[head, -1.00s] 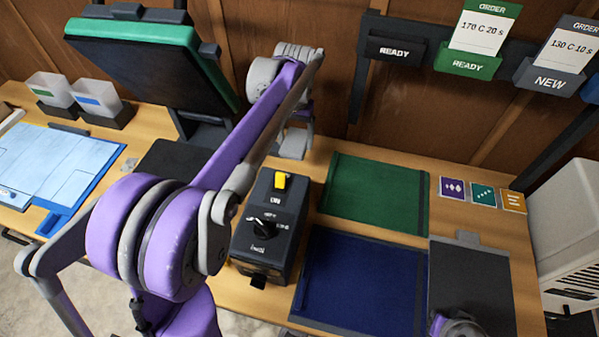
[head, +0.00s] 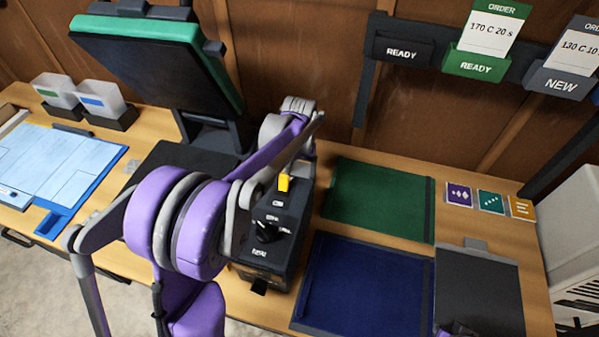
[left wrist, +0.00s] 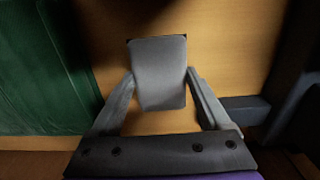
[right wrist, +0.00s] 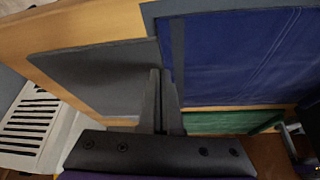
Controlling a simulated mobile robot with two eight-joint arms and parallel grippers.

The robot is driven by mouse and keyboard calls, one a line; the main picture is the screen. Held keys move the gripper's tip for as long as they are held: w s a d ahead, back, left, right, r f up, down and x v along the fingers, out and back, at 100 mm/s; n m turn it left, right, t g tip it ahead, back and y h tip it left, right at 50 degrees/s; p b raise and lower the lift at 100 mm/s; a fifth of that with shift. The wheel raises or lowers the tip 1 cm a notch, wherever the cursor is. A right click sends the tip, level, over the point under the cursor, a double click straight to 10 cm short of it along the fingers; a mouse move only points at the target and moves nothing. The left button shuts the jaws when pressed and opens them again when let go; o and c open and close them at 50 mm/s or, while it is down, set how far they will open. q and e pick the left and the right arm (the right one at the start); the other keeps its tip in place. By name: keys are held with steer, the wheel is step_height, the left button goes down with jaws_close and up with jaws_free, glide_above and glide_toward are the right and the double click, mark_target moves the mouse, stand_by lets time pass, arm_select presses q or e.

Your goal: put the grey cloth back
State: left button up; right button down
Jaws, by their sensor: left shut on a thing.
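My left gripper (left wrist: 160,98) is shut on a grey, flat, rounded-corner piece, the grey cloth (left wrist: 160,62), which shows between its fingers in the left wrist view. Bare wood lies behind it, with the green mat (left wrist: 35,75) to the left. In the head view my left arm reaches across the table toward the back wall; its fingers and the cloth are hidden there behind the arm and the black switch box (head: 275,235). My right gripper (right wrist: 160,98) is shut and empty, above the dark grey mat (right wrist: 105,75) and beside the blue mat (right wrist: 235,50).
The green mat (head: 375,200), blue mat (head: 365,285) and dark grey mat (head: 480,285) cover the right of the table. A hinged press (head: 160,65) stands open at left. Labelled wall holders (head: 475,67) hang at the back. Three small cards (head: 490,202) lie at right.

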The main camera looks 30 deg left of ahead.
arm_select(q)
steer(key=o, duration=1)
steer(key=shift+f, duration=0.1)
step_height(320, 180, up, 12)
steer(key=shift+r+p, duration=0.15)
steer(key=shift+p, duration=0.4)
